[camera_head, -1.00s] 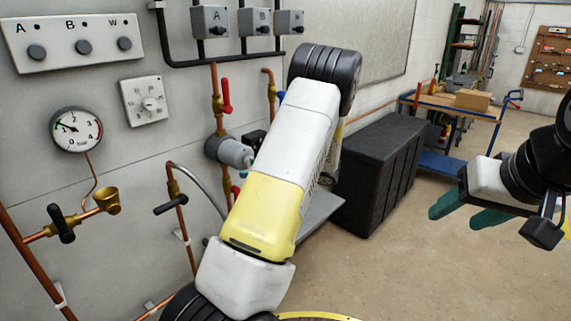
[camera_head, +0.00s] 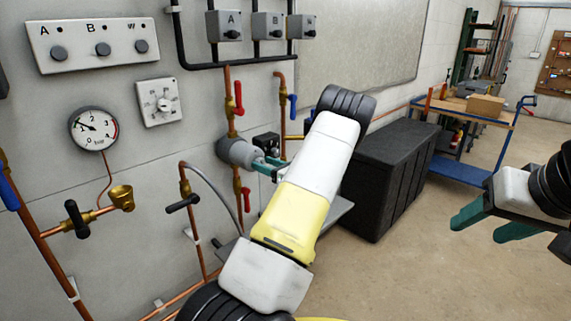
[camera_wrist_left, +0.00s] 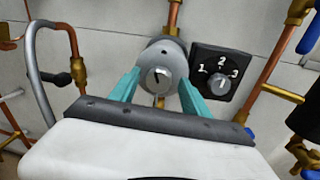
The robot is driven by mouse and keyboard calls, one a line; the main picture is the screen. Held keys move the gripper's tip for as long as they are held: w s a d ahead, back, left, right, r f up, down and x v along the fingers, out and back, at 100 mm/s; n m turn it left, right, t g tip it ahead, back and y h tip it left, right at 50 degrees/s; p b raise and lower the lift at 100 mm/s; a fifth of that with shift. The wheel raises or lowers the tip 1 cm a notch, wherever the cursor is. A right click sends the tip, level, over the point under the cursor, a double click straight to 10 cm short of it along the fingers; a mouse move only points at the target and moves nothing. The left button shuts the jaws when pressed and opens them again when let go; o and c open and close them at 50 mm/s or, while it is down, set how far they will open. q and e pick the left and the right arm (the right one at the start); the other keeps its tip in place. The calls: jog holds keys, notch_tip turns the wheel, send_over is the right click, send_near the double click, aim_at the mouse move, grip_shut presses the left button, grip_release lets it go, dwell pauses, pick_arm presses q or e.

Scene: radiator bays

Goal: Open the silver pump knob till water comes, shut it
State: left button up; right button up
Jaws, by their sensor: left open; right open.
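The grey pump (camera_head: 236,151) sits on the vertical copper pipe at the wall. In the left wrist view its silver knob (camera_wrist_left: 156,80), a round face with a dark slot and pointer mark, faces me. My left gripper (camera_head: 262,165) is open, its teal fingers at the pump's front. In the left wrist view the fingers of this gripper (camera_wrist_left: 160,85) stand on either side of the knob; I cannot tell if they touch it. My right gripper (camera_head: 482,222) is open and empty in the air at the right.
A black speed box (camera_wrist_left: 218,72) marked 1, 2, 3 is close right of the pump. Red (camera_head: 239,98) and blue (camera_head: 292,107) valve levers are nearby. A black chest (camera_head: 392,175) stands right.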

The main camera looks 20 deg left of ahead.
pick_arm(q)
grip_shut()
jog(key=shift+n, duration=0.4)
jog(key=n+h, duration=0.1)
jog(key=n, duration=0.4)
jog(key=shift+s+r+n, duration=0.1)
jog(key=shift+n, duration=0.2)
jog(key=n, duration=0.3)
jog(key=shift+a, duration=0.1)
jog(key=shift+s+n+t+h, duration=0.1)
jog(key=shift+n+t+h, duration=0.25)
jog(key=shift+n, duration=1.35)
